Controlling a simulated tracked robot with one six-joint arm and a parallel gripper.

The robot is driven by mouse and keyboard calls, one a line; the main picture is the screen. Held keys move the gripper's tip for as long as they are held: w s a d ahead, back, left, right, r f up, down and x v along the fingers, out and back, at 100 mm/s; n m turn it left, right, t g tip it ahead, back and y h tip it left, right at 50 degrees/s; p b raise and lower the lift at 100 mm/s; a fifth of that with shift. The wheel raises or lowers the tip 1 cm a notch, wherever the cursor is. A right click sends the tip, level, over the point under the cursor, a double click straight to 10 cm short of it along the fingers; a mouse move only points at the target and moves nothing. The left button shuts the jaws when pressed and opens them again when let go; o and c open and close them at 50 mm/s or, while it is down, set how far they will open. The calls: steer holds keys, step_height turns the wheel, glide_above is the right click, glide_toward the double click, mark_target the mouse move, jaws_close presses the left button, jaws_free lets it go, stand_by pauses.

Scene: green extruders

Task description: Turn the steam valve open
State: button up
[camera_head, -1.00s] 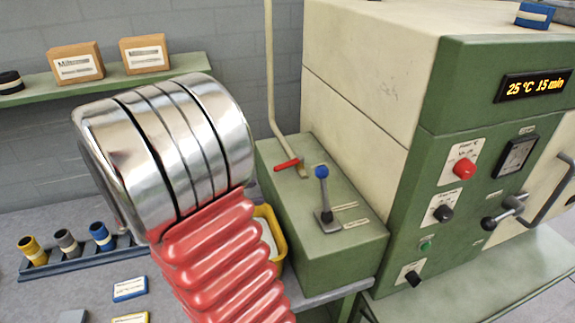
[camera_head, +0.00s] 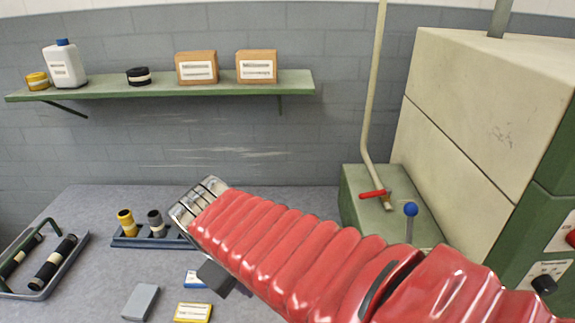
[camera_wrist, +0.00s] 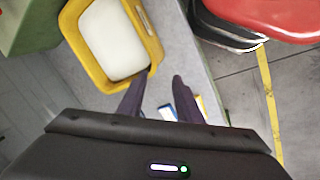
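A red handle (camera_head: 375,193), which looks like the steam valve, lies crosswise at the foot of a beige pipe (camera_head: 373,100) on the green box (camera_head: 358,207). A blue-knobbed lever (camera_head: 410,209) stands in front of it, its lower part hidden by my red arm. My gripper shows in the wrist view (camera_wrist: 159,82) with its two dark fingers apart and nothing between them. In the head view only a dark part of it shows below my arm, left of the green box and apart from the valve.
A cream and green machine (camera_head: 480,110) stands at the right. A shelf (camera_head: 205,84) with boxes and bottles runs along the wall. The grey bench holds a tube rack (camera_head: 130,242), a tray (camera_head: 75,270) and small boxes. A yellow bin (camera_wrist: 72,45) is near my fingers.

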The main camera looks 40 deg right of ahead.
steer(key=w+a+r+m+t+y, duration=0.1)
steer(key=a+r+t+y, duration=0.2)
steer(key=a, duration=0.6)
steer(key=shift+a+r+m+t+y, duration=0.3)
steer(key=shift+a+r+t, duration=0.15)
steer(key=shift+t, duration=0.25)
